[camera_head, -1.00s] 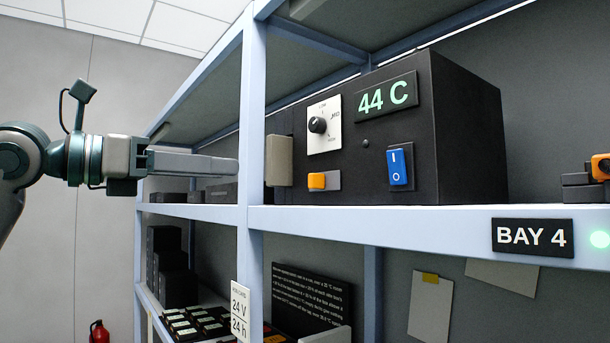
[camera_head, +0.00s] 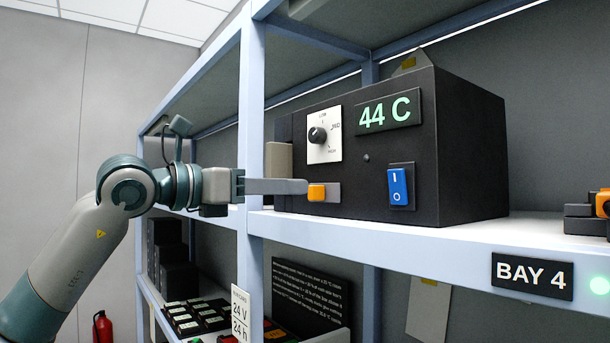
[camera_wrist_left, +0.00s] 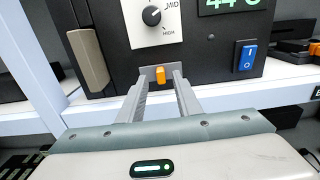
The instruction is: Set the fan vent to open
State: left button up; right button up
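The control box (camera_head: 470,150) is black and stands on the shelf. On its front, low on the left, an orange tab (camera_head: 317,192) sits at the left end of a small grey plate (camera_head: 334,193). No label marks it as the fan vent. My left gripper (camera_head: 304,187) reaches in from the left with its fingertips at the tab. In the left wrist view the fingers are apart, with the orange tab (camera_wrist_left: 160,75) between their tips and gaps on both sides. Contact with the plate cannot be told. My right gripper is in neither view.
Above the tab is a black dial (camera_head: 317,135). A blue rocker switch (camera_head: 398,187) and a green "44 C" display (camera_head: 388,113) are to the right. A beige block (camera_head: 279,160) and the shelf post (camera_head: 251,120) are close to my left fingers.

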aim_at(317, 193)
pick_arm(q)
jog(key=shift+p+x, duration=0.85)
jog(key=shift+x, duration=1.55)
jog(key=shift+c, duration=0.3)
grip_shut()
